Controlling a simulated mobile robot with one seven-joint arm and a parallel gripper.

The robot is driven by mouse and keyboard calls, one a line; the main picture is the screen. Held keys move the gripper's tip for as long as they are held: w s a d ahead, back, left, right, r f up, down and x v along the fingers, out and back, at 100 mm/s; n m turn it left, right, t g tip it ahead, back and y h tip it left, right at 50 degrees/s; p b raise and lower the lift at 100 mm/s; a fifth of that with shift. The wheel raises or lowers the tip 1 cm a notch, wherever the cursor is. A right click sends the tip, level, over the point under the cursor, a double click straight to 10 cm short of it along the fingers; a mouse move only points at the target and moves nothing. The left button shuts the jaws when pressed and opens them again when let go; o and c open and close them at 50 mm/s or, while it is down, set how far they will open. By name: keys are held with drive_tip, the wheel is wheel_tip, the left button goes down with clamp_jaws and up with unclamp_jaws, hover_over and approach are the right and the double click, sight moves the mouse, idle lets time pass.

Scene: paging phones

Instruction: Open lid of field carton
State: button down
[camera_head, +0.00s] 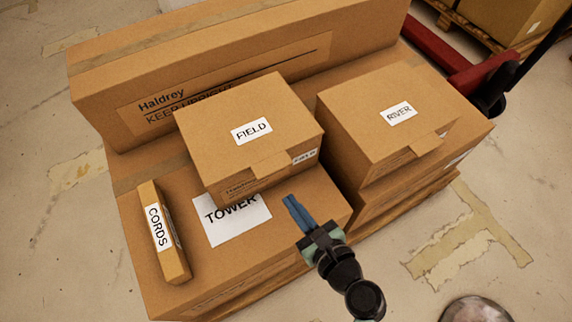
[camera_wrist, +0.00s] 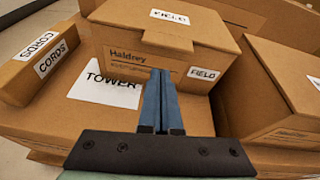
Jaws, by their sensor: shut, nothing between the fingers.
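The field carton (camera_head: 218,130) is a brown box with a white FIELD label on its top, standing on the larger TOWER carton (camera_head: 270,250). Its lid (camera_head: 265,100) is down, with a front tab (camera_head: 268,164) hanging over the front face. The wrist view shows the carton's front face (camera_wrist: 150,66) and the tab (camera_wrist: 168,38). My gripper (camera_head: 290,200) has blue fingers, shut and empty. It is in front of the field carton, at the lower right of its tab in the head view. In the wrist view the fingertips (camera_wrist: 160,72) overlap the front face; I cannot tell whether they touch it.
The RIVER carton (camera_head: 360,105) stands close on the right, with a narrow gap between. The CORDS box (camera_head: 160,240) lies at the left on the TOWER carton. A tall Haldrey carton (camera_head: 110,85) stands behind. A red pallet jack (camera_head: 440,55) is at the back right.

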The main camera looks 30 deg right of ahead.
drive_tip(key=w+f+m+b, duration=0.1)
drive_tip(key=w+f+b, duration=0.3)
drive_tip(key=w+f, duration=0.3)
drive_tip(key=shift+w+d+r+p, duration=0.15)
drive_tip(key=shift+r+p, duration=0.1)
drive_tip(key=shift+r, duration=0.6)
drive_tip(key=shift+w+a+r+p, duration=0.1)
drive_tip(key=shift+r+p, duration=0.1)
drive_tip(key=shift+r, duration=0.65)
drive_tip(key=shift+w+d+r+p, duration=0.15)
drive_tip(key=shift+r+p, duration=0.1)
drive_tip(key=shift+r, duration=0.6)
drive_tip(key=shift+a+r, duration=0.1)
drive_tip(key=shift+r, duration=0.05)
